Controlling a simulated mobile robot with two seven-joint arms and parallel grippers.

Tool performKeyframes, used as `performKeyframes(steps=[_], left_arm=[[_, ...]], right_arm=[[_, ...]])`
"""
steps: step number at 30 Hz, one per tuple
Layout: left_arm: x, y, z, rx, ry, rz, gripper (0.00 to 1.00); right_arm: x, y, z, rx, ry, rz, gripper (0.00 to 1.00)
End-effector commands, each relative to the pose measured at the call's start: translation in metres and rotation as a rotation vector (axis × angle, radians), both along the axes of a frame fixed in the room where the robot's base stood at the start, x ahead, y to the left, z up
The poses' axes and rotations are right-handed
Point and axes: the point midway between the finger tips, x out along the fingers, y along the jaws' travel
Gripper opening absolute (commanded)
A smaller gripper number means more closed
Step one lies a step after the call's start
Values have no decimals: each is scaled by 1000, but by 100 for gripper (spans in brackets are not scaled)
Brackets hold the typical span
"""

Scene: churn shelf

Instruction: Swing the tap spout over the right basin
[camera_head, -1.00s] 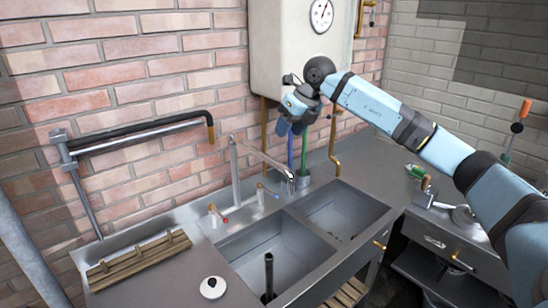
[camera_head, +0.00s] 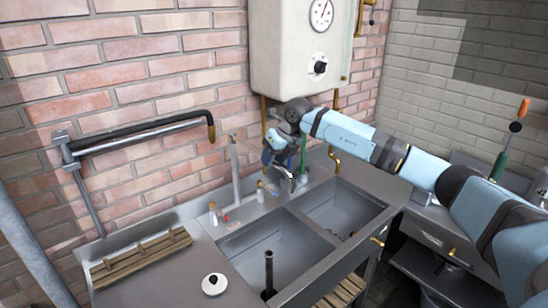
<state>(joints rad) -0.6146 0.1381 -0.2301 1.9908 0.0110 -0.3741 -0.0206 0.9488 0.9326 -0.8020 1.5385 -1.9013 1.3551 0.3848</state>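The tap has an upright metal post (camera_head: 235,172) at the back of the sink. Its spout reaches right from the top of the post, and my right gripper hides much of it. The spout's outlet end (camera_head: 290,177) shows just below the gripper, near the back of the divider between the basins. The right basin (camera_head: 345,208) and the left basin (camera_head: 262,252) are both open to view. My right gripper (camera_head: 268,158) is at the spout, low above the sink's back ledge. I cannot tell whether its fingers touch the spout or are open. My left gripper is out of view.
A white boiler (camera_head: 290,60) hangs on the brick wall above my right gripper. Two small taps with red (camera_head: 213,212) and blue (camera_head: 261,190) marks stand by the post. A green brush (camera_head: 304,155) stands behind the gripper. A wooden rack (camera_head: 140,258) lies on the left.

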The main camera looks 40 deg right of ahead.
Motion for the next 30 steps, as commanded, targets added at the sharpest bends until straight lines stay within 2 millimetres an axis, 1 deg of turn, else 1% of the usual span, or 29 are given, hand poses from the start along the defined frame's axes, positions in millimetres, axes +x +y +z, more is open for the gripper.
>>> performKeyframes(steps=[1, 2, 3, 5, 11, 14, 17, 23, 30], left_arm=[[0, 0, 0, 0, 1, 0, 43], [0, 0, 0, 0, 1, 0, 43], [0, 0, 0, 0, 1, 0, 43], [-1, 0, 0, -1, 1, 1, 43], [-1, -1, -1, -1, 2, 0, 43], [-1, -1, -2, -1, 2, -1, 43], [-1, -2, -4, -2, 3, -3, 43], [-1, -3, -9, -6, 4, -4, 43], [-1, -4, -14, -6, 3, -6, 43]], right_arm=[[0, 0, 0, 0, 0, 0, 30], [0, 0, 0, 0, 0, 0, 23], [0, 0, 0, 0, 0, 0, 14], [0, 0, 0, 0, 0, 0, 0], [0, -1, 0, 0, 0, 3, 0], [0, -5, 0, -1, 0, 17, 0], [2, -13, 0, 0, 0, 50, 0], [8, -40, 0, 1, -1, 166, 0], [17, -78, 0, 1, -1, 331, 0]])
